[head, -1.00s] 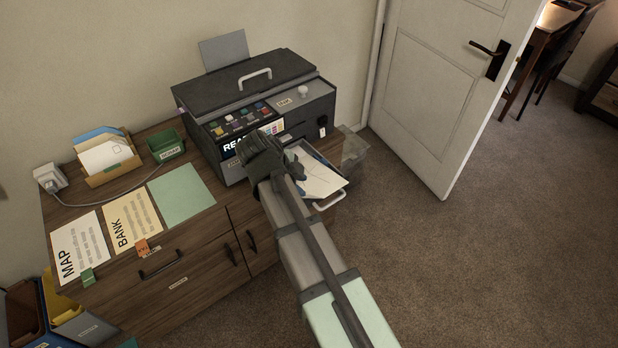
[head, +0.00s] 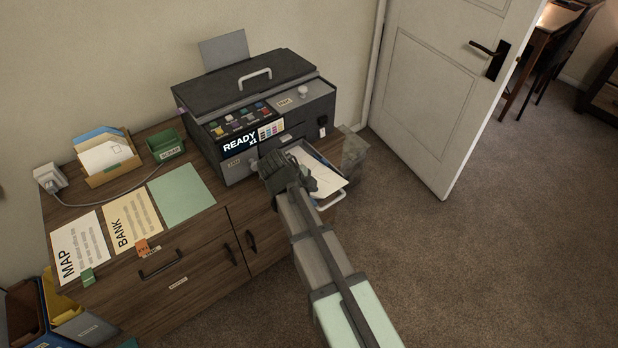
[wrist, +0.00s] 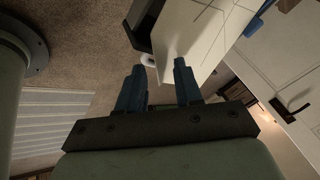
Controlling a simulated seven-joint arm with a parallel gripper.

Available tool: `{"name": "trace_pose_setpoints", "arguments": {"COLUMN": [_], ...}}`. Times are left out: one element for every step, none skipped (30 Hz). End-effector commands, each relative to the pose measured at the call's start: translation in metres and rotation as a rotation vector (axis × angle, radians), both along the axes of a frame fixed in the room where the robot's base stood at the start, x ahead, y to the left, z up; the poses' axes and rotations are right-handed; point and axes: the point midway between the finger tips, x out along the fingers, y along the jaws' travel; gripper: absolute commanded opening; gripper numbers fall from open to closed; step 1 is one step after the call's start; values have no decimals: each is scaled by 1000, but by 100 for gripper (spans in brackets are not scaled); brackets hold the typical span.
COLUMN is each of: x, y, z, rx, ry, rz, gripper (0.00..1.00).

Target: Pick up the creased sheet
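A white sheet (head: 324,181) lies in the pulled-out tray at the front of the printer; my gripper hides its left part. In the wrist view a white sheet (wrist: 205,35) with thin crease-like lines reaches down towards my fingers, its near end close to the right finger. My gripper (wrist: 158,78) has its two blue fingers apart, with a gap between them. In the head view my gripper (head: 288,174) is over the tray's left side, and its fingertips cannot be made out. Whether the fingers touch the sheet cannot be told.
The dark printer (head: 262,105) stands behind, its display reading "READY x1". A clear bin (head: 354,148) is right of the tray. MAP (head: 80,245) and BANK (head: 132,222) sheets, a green mat (head: 181,196) and a green SCRAP box (head: 166,146) occupy the cabinet top.

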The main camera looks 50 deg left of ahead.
Motion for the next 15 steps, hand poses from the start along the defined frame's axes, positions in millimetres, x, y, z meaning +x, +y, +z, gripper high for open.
{"name": "trace_pose_setpoints", "arguments": {"x": [0, 0, 0, 0, 0, 0, 0, 0, 0, 0, 0, 0, 0, 0, 0], "y": [0, 0, 0, 0, 0, 0, 0, 0, 0, 0, 0, 0, 0, 0, 0], "z": [-1, 0, 0, 0, 0, 0, 0, 0, 0, 0, 0, 0, 0, 0, 0], "rx": [0, 0, 0, 0, 0, 0, 0, 0, 0, 0, 0, 0, 0, 0, 0], "ry": [0, 0, 0, 0, 0, 0, 0, 0, 0, 0, 0, 0, 0, 0, 0], "rz": [0, 0, 0, 0, 0, 0, 0, 0, 0, 0, 0, 0, 0, 0, 0], "gripper": [35, 35, 35, 35, 35, 33, 30, 27, 23, 20, 18, 14, 11, 8, 4]}}
